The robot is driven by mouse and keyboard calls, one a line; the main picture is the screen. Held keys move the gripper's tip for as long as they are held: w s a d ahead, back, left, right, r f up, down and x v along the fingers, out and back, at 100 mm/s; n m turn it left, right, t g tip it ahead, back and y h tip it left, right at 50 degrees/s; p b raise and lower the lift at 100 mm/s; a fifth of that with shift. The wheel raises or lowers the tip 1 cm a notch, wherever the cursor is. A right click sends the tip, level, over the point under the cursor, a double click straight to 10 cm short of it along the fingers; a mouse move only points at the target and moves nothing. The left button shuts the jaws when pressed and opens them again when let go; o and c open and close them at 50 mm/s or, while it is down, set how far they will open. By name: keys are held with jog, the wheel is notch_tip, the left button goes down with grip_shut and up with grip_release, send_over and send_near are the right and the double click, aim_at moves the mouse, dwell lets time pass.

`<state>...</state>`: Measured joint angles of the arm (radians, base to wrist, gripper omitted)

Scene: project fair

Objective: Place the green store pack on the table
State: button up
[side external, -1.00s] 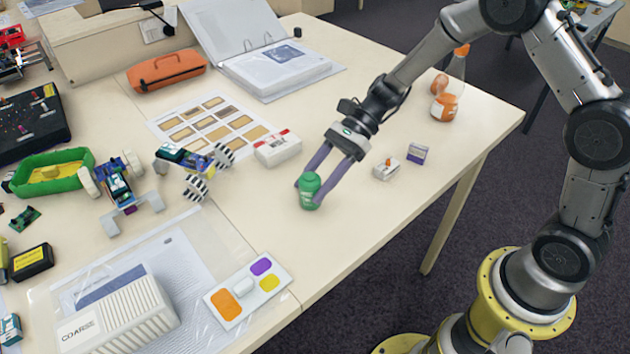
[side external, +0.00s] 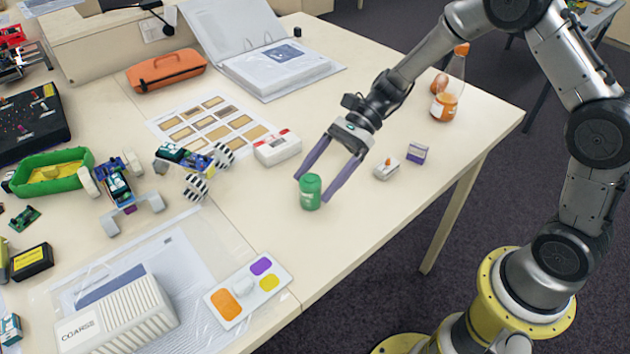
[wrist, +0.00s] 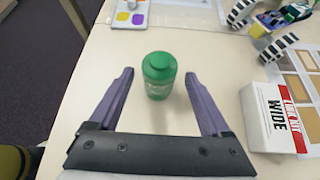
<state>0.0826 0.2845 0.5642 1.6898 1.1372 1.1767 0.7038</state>
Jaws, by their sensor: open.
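The green store pack (side external: 310,192) is a small green bottle-shaped container with a lid. It stands upright on the bare cream table (side external: 350,230). It also shows in the wrist view (wrist: 159,76), a little beyond the fingertips and between their lines. My gripper (side external: 311,188) is open, its two purple fingers spread on either side of the pack. In the wrist view the gripper (wrist: 159,75) holds nothing, with clear gaps between each finger and the pack.
A white box with red marks (side external: 278,148) lies behind the pack. A small white device (side external: 386,169) and a purple box (side external: 417,153) sit to the right. A palette card (side external: 248,288) is at the front left. The table is clear around the pack.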

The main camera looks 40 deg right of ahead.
jog(key=v, duration=1.1)
jog(key=s+d+r+n+t+h, duration=0.2)
jog(key=s+n+h, duration=0.2)
jog(key=s+n, duration=0.2)
jog(key=s+d+r+n+t+h, duration=0.2)
jog(key=s+n, duration=0.4)
jog(key=s, duration=0.3)
jog(key=s+d+r+n+t+h, duration=0.2)
jog(key=s+r+n+h, duration=0.1)
jog(key=s+n+h, duration=0.2)
jog(key=s+n, duration=0.1)
jog(key=s, duration=0.1)
jog(key=shift+s+r+h, duration=0.3)
jog(key=shift+s, duration=0.1)
